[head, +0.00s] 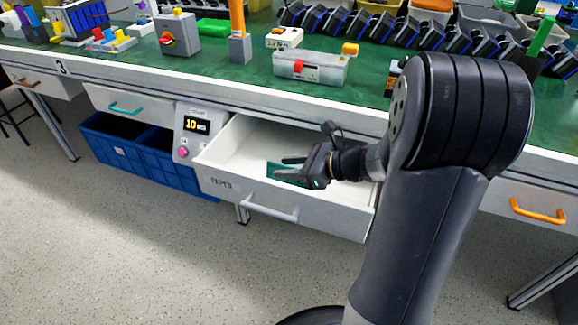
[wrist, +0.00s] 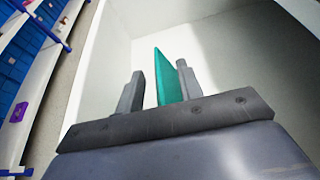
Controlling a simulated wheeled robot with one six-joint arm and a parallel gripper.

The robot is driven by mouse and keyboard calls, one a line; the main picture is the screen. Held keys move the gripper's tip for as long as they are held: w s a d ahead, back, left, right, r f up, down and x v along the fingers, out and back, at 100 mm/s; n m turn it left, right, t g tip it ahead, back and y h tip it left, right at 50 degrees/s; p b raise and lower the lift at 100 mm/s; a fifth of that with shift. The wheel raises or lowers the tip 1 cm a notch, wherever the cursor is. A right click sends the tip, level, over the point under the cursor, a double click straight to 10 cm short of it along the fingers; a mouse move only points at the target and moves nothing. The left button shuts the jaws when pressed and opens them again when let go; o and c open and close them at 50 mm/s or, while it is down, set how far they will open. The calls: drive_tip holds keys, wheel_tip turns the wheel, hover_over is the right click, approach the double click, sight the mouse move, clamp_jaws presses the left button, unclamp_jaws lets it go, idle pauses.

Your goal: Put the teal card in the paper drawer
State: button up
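The paper drawer (head: 222,182) is a white drawer marked PAPER, pulled open below the bench, with a pale handle. My gripper (head: 290,167) is inside its opening. The teal card (head: 273,170) is at the fingers, within the drawer's outline. In the wrist view, the card (wrist: 165,78) stands on edge between the two fingers of my gripper (wrist: 160,88). A gap shows between the card and the left finger, and the card lies close to the right finger. The fingers look open. Whether the card's lower edge touches the drawer floor is hidden.
A grey box with a display (head: 195,128) and pink knob is left of the drawer. Blue crates (head: 110,148) stand beneath the bench. A closed drawer with a teal handle (head: 126,108) is at left, one with an orange handle (head: 538,211) at right.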

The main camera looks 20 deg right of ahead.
drive_tip(key=shift+s+d+r, duration=0.25)
drive_tip(key=shift+d+r, duration=0.05)
drive_tip(key=shift+d, duration=0.15)
drive_tip(key=p+v, duration=0.3)
drive_tip(key=v, duration=0.7)
drive_tip(key=shift+s+d+p, duration=0.25)
drive_tip(key=shift+d+p, duration=0.05)
drive_tip(key=shift+p, duration=0.1)
drive_tip(key=shift+r, duration=0.15)
drive_tip(key=shift+c, duration=0.3)
